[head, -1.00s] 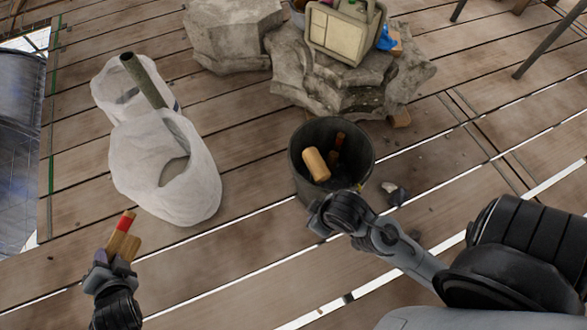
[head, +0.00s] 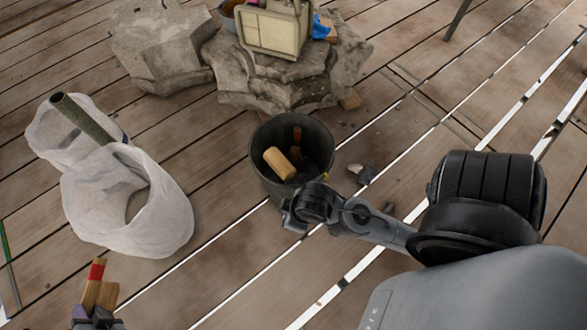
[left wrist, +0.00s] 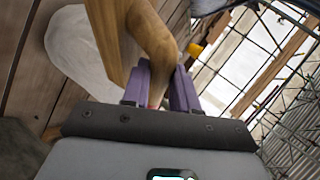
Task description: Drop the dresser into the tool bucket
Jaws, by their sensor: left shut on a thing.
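The dresser (head: 100,286), a wooden tool with a red-banded end, is in my left gripper (head: 97,316) at the bottom left of the head view. In the left wrist view, the purple fingers of the left gripper (left wrist: 160,88) are shut on the wooden dresser (left wrist: 152,40). The dark tool bucket (head: 268,184) stands on the planks near the middle of the head view, up and to the right of the left gripper and well apart from it. My right arm reaches in beside the bucket; its fingers do not show.
A wooden-headed tool (head: 280,163) and another wooden handle lie in the bucket. White sacks (head: 125,215), one with a pipe (head: 83,118), stand left of the bucket. Carved stone (head: 285,80) bearing a box (head: 272,32) is behind. Small fragments (head: 362,173) lie right of the bucket.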

